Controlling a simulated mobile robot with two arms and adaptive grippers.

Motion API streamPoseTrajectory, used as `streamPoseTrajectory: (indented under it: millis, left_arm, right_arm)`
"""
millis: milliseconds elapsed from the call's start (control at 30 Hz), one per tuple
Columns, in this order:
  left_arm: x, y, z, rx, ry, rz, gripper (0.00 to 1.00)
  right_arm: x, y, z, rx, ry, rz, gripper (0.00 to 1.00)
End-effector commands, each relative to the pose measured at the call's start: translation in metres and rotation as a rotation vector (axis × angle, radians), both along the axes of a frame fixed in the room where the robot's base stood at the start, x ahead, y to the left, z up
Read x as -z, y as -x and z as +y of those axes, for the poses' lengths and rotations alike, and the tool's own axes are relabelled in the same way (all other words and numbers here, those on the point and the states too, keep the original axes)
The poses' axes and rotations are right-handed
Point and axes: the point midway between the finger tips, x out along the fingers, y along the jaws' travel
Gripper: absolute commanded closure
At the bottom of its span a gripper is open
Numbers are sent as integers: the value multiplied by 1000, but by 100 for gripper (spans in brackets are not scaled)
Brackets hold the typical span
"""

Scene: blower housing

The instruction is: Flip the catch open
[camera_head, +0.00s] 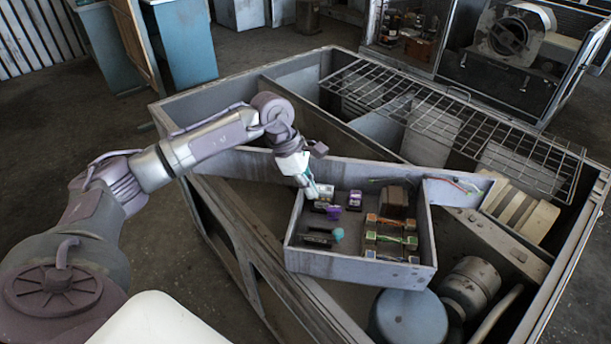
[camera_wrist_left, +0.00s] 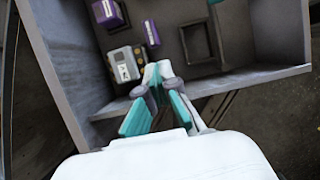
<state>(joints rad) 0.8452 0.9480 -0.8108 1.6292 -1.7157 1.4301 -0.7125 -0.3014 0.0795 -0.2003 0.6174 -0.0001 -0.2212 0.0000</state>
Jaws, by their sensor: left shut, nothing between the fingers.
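My left gripper (camera_head: 311,190) reaches down to the back left corner of an open grey box (camera_head: 350,264). In the left wrist view the teal-padded fingers (camera_wrist_left: 158,72) are shut with nothing between them. The tips are over the near wall, right of a small grey module with a white label (camera_wrist_left: 124,66); I cannot tell whether they touch it. A purple block (camera_wrist_left: 106,12) and a smaller purple piece (camera_wrist_left: 151,33) lie beyond. In the head view a purple block (camera_head: 355,199) and a teal knob (camera_head: 338,233) show in the box. I cannot tell which part is the catch.
The box sits within a larger grey housing with a wire rack (camera_head: 440,115) at the back. A blue-grey round drum (camera_head: 408,318) stands in front of the box. Several orange-and-green parts and a brown block (camera_head: 394,202) fill the box's right side.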

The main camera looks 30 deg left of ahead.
Motion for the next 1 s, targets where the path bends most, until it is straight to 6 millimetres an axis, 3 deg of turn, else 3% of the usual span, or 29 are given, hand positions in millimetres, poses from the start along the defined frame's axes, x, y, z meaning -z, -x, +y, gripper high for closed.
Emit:
streamPoseTrajectory:
  millis: [100,333,767,1000]
  left_arm:
    - [18,-2,-8,0,1,3,100]
    - [41,-6,-16,0,0,0,100]
    - [45,-7,-18,1,0,-2,100]
    - [46,-17,-44,2,1,-3,100]
  right_arm:
    - [-8,-12,0,-1,-1,-20,34]
    - [-12,-10,0,-1,0,-16,34]
    - [-10,0,-1,-1,1,0,34]
    - [4,0,-1,0,1,-1,34]
